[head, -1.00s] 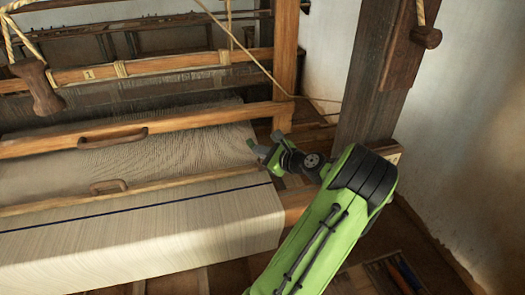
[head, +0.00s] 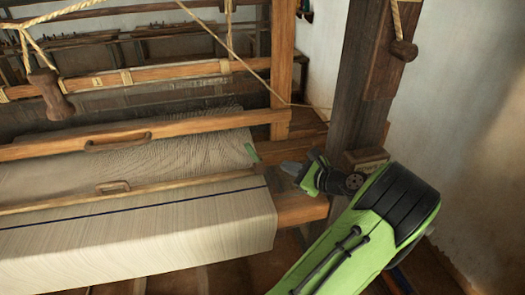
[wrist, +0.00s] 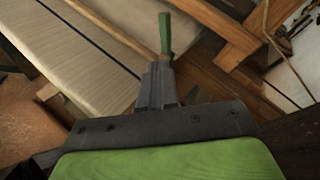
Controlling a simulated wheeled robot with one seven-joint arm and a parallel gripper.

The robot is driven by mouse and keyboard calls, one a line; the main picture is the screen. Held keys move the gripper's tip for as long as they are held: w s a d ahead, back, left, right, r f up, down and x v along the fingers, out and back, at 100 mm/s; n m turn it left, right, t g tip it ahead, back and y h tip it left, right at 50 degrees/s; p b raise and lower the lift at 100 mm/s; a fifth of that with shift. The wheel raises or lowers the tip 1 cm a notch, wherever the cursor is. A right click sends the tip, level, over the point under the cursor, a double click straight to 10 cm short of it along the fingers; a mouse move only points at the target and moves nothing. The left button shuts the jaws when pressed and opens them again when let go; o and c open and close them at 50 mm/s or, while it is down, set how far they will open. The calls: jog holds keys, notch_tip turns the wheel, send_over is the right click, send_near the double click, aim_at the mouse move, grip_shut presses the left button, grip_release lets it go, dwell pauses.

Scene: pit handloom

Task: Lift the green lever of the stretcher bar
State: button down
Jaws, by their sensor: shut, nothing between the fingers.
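The green lever (head: 252,152) stands at the right edge of the cloth (head: 130,225), between the upper wooden beam and the lower front beam. It also shows in the wrist view (wrist: 165,33), just beyond my fingertips and rising away from them. My gripper (head: 285,167) is shut and empty, to the right of the lever and slightly lower in the head view, with a small gap between them there. In the wrist view my shut fingers (wrist: 158,72) point at the lever's lower end, which they partly hide. I cannot clearly make out the stretcher bar itself.
A thick dark post (head: 355,85) stands right of and behind my gripper. A wooden beam (head: 150,133) with a handle crosses above the cloth. A rope (head: 235,55) slants down toward the upright behind the lever. The white wall closes the right side.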

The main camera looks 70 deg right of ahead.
jog(key=shift+w+d, duration=0.15)
jog(key=shift+w, duration=0.15)
